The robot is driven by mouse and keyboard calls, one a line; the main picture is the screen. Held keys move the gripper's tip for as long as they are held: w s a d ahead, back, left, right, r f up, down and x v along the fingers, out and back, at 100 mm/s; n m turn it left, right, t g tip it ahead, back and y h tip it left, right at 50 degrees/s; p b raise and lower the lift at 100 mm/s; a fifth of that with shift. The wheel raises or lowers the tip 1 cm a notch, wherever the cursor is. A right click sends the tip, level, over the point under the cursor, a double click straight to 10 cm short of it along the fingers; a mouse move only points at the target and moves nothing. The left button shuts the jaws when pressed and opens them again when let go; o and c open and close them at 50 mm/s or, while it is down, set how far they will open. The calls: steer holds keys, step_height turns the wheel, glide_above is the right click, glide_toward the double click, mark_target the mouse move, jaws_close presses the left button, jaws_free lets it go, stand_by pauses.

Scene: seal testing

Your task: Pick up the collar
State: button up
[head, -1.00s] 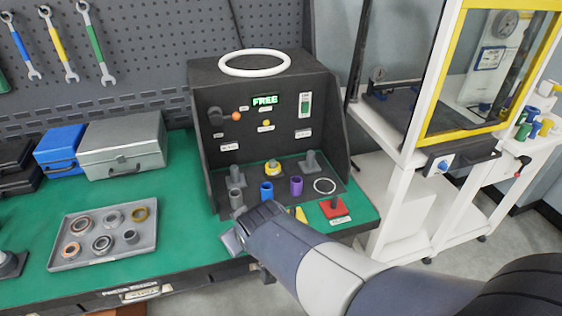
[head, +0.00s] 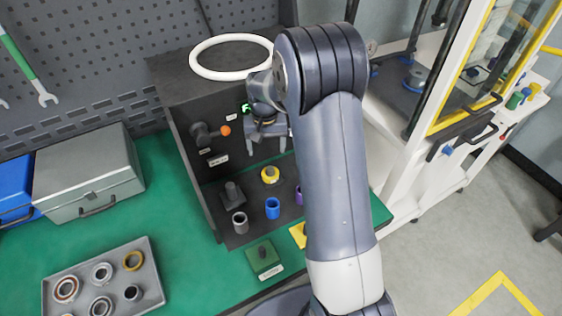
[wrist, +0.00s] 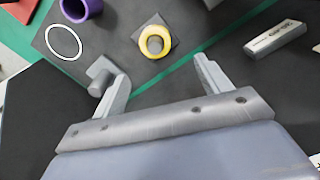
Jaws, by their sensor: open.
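The yellow collar (head: 270,174) sits low around a grey post on the dark floor of the test station. In the wrist view the yellow collar (wrist: 155,43) shows ahead of the fingers, with the post's end inside its ring. My gripper (head: 267,132) is open and empty, above the collar and apart from it. In the wrist view the gripper (wrist: 162,70) has its fingers spread, with the collar beyond the gap between the tips.
A grey post (wrist: 101,75) stands beside the left finger in the wrist view. A purple sleeve (wrist: 80,8), blue sleeve (head: 273,208) and grey sleeve (head: 240,222) stand nearby. A white ring (wrist: 63,42) lies flat. The station's side wall (head: 190,170) rises at left.

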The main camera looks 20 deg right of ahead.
mark_target(270, 168)
steer(key=shift+w+f, duration=0.15)
steer(key=shift+f, duration=0.25)
step_height(270, 168, down, 4)
steer(key=shift+d+f+p, duration=0.1)
steer(key=shift+f+p, duration=0.15)
steer(key=shift+p, duration=0.15)
steer(key=f, duration=0.1)
steer(key=f+p, duration=0.1)
steer(key=f, duration=0.2)
steer(key=shift+s+d+f+p, duration=0.2)
steer(key=shift+s+p, duration=0.2)
steer(key=shift+f, duration=0.6)
steer(key=shift+c, duration=0.3)
